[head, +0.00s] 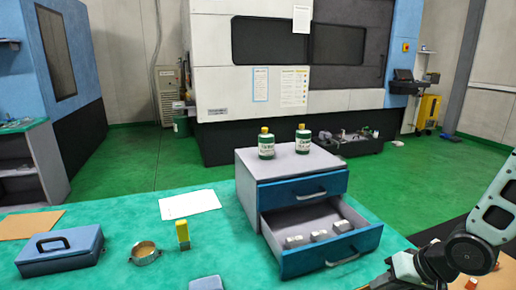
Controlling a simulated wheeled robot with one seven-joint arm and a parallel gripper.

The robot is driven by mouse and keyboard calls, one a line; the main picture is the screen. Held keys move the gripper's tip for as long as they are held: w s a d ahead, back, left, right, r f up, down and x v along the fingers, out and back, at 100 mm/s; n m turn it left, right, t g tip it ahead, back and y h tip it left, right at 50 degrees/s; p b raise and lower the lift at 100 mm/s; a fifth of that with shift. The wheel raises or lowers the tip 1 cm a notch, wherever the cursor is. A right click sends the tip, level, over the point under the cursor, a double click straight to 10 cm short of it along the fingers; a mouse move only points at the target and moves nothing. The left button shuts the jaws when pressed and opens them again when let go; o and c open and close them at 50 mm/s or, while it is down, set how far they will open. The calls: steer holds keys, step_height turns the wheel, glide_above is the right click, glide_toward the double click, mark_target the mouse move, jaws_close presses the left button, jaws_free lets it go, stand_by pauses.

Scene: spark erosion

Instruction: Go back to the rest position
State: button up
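Part of my arm, with pale green links and black joints, shows at the lower right of the head view, to the right of a drawer cabinet. My gripper's fingers cannot be made out in this view. The grey cabinet (243,179) has blue fronts and stands on the green-topped table (120,205). Its lower drawer (330,256) is pulled open and holds several small grey metal blocks (319,235). Its upper drawer (303,190) is closed.
Two green bottles (266,146) (303,141) stand on the cabinet. A white sheet (189,204), a yellow-topped item (183,233), a brass ring (144,253) and a blue-grey case (60,250) lie left. A large machine (222,90) stands behind; green floor (125,160) lies between.

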steer(key=s+a+r+n+g+h, duration=0.1)
steer(key=s+a+r+n+g, duration=0.1)
steer(key=s+a+r+n, duration=0.2)
steer(key=s+a+r+n+g+h, duration=0.2)
steer(key=s+a+r+n, duration=0.3)
steer(key=s+a+r, duration=0.6)
steer(key=s+p, duration=0.1)
steer(key=s, duration=0.3)
steer(key=shift+s+a+g+h, duration=0.15)
steer(key=shift+a+g+h, duration=0.15)
steer(key=shift+a, duration=0.1)
